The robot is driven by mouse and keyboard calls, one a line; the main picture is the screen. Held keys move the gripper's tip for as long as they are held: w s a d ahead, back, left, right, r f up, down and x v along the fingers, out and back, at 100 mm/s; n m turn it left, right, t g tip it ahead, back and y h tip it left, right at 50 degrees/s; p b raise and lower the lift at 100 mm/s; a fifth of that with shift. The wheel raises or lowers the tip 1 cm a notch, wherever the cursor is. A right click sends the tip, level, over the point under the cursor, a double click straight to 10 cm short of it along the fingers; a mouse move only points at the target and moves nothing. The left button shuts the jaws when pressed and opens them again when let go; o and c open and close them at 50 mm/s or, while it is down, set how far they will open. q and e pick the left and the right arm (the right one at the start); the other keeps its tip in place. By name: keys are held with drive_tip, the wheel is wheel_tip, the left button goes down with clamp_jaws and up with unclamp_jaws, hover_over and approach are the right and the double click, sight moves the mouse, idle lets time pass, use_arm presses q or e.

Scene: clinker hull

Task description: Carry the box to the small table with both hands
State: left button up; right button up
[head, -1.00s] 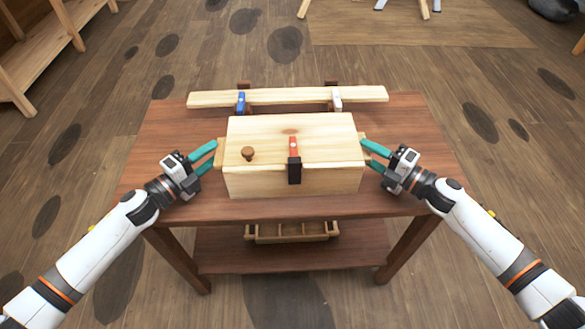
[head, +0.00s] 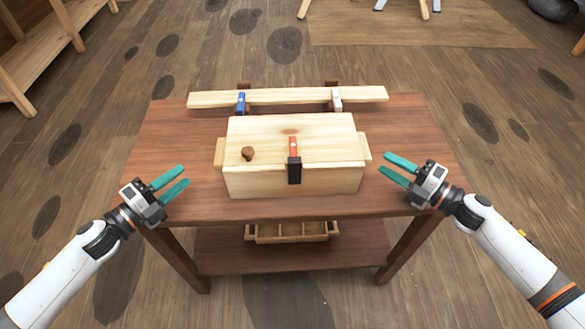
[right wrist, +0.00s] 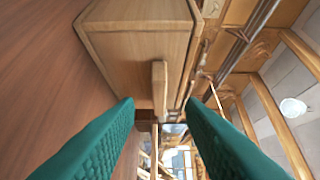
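The pale wooden box (head: 292,183) sits on the brown table (head: 410,140), with a small handle block on each end, a brown knob and a red and black clamp-like latch on it. My left gripper (head: 184,174) is open and empty, to the left of the box and apart from its left handle. My right gripper (head: 384,164) is open and empty, to the right of the box and apart from its right handle. In the right wrist view the box end and its handle (right wrist: 160,90) show beyond the two open green fingers (right wrist: 158,110).
A long plank (head: 290,96) with a blue clamp (head: 241,103) and a white clamp (head: 337,99) lies behind the box. A small divided tray (head: 292,232) is on the table's lower shelf. A wooden bench (head: 50,50) stands at the upper left. Wooden floor surrounds the table.

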drive_tip(key=v, duration=0.5)
drive_tip(key=shift+s+d, duration=0.2)
idle(0.3)
